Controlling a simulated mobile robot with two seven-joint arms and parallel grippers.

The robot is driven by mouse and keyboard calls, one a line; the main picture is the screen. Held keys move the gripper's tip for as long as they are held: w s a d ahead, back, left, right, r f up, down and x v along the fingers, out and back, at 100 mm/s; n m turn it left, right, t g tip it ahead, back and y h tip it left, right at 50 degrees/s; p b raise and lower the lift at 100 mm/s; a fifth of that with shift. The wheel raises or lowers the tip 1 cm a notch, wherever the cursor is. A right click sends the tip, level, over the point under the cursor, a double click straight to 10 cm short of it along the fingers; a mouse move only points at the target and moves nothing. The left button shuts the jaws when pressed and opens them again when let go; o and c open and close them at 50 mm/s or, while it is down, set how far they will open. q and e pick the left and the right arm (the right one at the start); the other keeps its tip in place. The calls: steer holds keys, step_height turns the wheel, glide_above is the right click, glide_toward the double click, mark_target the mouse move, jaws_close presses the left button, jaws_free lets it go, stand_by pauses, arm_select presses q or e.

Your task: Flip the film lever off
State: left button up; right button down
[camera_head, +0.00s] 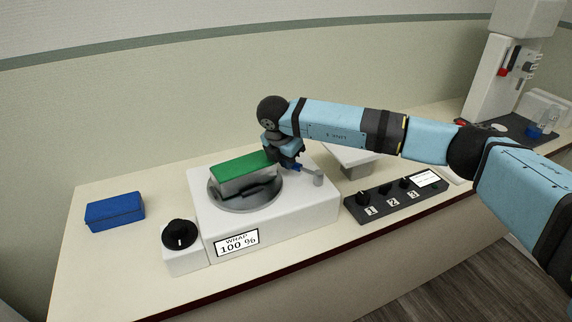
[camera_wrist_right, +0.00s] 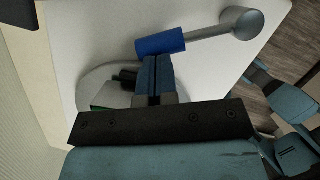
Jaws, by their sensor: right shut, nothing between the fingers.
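The film lever (camera_head: 318,178) stands at the right side of the white wrap machine (camera_head: 325,208). In the right wrist view it is a grey arm (camera_wrist_right: 208,33) from a round grey pivot to a blue cylindrical grip (camera_wrist_right: 160,44). My right gripper (camera_head: 292,166) is over the machine's right back part, shut and empty. In the right wrist view its closed fingertips (camera_wrist_right: 154,62) are right at the blue grip; whether they touch cannot be told. The gripper hides part of the lever in the head view.
A green-topped block (camera_head: 242,168) sits on the grey turntable (camera_head: 247,203). A display (camera_head: 237,243) reads WRAP 100 %. A black knob (camera_head: 180,233) and blue block (camera_head: 115,212) are at left; a numbered knob panel (camera_head: 398,205) is at right. The front left counter is clear.

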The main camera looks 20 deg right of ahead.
steer(key=shift+w+d+f+m+b, duration=0.2)
steer(key=shift+w+d+m+b, duration=0.2)
steer(key=shift+w+m+b, duration=0.45)
steer(key=shift+w+d+m+g, duration=0.1)
steer(key=shift+d+m+g, duration=0.35)
steer(key=shift+m, duration=0.4)
steer(key=shift+w+d+r+b, duration=0.1)
steer(key=shift+w+d+b, duration=0.1)
steer(key=shift+d+b, duration=0.3)
steer(key=shift+w+d, duration=0.2)
steer(key=shift+d, duration=0.2)
